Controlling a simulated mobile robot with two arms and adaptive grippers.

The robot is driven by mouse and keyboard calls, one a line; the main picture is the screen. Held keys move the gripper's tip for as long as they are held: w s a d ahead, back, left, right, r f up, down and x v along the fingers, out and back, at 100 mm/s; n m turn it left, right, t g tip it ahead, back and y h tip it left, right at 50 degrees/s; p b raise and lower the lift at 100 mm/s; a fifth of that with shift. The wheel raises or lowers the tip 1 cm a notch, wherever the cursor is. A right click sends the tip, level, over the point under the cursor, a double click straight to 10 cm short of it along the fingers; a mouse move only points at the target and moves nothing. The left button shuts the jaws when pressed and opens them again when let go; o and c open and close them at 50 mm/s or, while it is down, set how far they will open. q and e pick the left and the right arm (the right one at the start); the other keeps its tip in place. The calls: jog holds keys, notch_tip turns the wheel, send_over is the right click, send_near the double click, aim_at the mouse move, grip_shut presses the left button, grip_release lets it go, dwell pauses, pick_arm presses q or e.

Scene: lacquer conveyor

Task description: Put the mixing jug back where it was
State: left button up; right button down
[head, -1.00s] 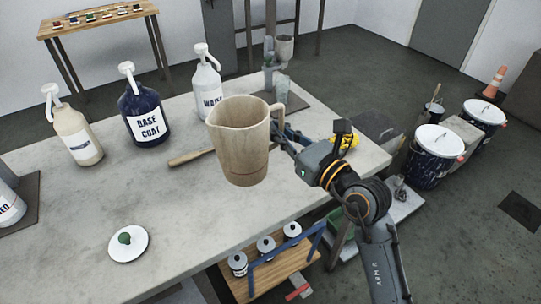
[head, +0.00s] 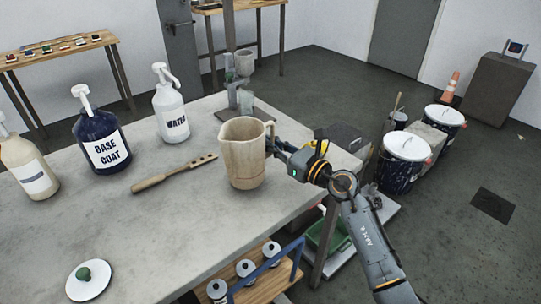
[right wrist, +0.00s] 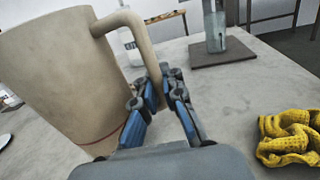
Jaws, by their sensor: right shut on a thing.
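The mixing jug (head: 243,160) is beige, with a spout at its left, a handle at its right and a thin red line low on its side. It is upright over the grey table near its right end; I cannot tell whether its base touches the top. My right gripper (head: 275,146) is shut on the jug's handle from the right. In the right wrist view the jug (right wrist: 55,80) fills the left side, and the gripper fingers (right wrist: 165,98) are around the lower part of the handle. My left gripper is not in view.
A wooden stirring paddle (head: 174,173) lies left of the jug. Behind it stand the WATER bottle (head: 171,112) and BASE COAT bottle (head: 103,147). A stand with a cup (head: 241,75) is at the far edge. A yellow cloth (right wrist: 288,138) lies right of the gripper.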

notch_tip(320, 180, down, 3)
jog(key=shift+a+r, duration=0.1)
jog(key=shift+r, duration=0.05)
jog(key=c, duration=1.5)
grip_release()
jog(key=shift+o, duration=0.2)
